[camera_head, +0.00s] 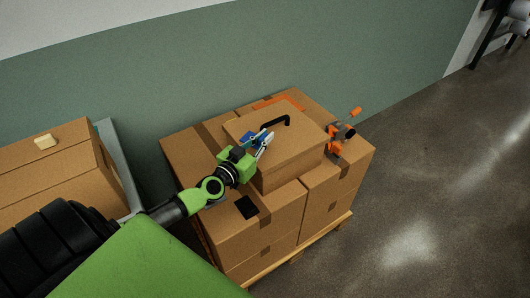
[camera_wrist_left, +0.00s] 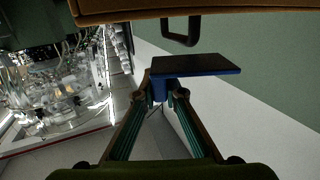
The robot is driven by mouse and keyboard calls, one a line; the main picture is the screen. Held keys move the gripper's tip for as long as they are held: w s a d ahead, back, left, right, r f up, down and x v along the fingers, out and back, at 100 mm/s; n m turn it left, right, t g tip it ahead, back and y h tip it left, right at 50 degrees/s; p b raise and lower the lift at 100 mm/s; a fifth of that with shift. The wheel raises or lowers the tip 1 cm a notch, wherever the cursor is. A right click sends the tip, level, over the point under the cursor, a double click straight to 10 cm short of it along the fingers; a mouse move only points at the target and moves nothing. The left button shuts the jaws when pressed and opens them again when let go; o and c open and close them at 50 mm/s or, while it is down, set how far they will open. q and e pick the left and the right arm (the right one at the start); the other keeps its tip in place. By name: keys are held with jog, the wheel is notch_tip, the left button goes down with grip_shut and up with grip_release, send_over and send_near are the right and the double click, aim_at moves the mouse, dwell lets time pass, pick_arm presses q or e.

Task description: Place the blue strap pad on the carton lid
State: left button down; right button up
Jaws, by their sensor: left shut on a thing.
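The blue strap pad (camera_head: 246,138) is a small flat piece held at the tips of my left gripper (camera_head: 264,142). In the left wrist view the pad (camera_wrist_left: 205,67) has a dark face and a blue edge, with a blue block between the fingertips (camera_wrist_left: 166,92). The left gripper is shut on it. The carton lid (camera_head: 290,138) is the brown top of the upper carton, with a black handle-like part (camera_head: 276,121) on it. Gripper and pad are over the lid's left part; I cannot tell whether the pad touches it. My right gripper is not in view.
Several cartons (camera_head: 275,222) stand on a wooden pallet (camera_head: 328,238). An orange-and-black tool (camera_head: 341,133) is at the stack's right. A black rectangle (camera_head: 247,207) lies on a front carton. Floor at right is clear.

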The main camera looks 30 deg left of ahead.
aim_at(265, 152)
pick_arm(q)
jog(key=shift+w+f, duration=0.25)
jog(key=shift+f, duration=0.1)
jog(key=f+b, duration=0.3)
jog(key=b, duration=0.1)
jog(key=shift+w+a+f, duration=0.2)
jog(key=shift+w+f, duration=0.1)
jog(key=shift+f, duration=0.1)
jog(key=shift+r, duration=0.15)
jog(key=c, duration=2.5)
grip_release()
jog(key=shift+f, duration=0.2)
jog(key=shift+c, duration=0.2)
jog(key=o, duration=0.4)
jog(key=shift+o, duration=0.2)
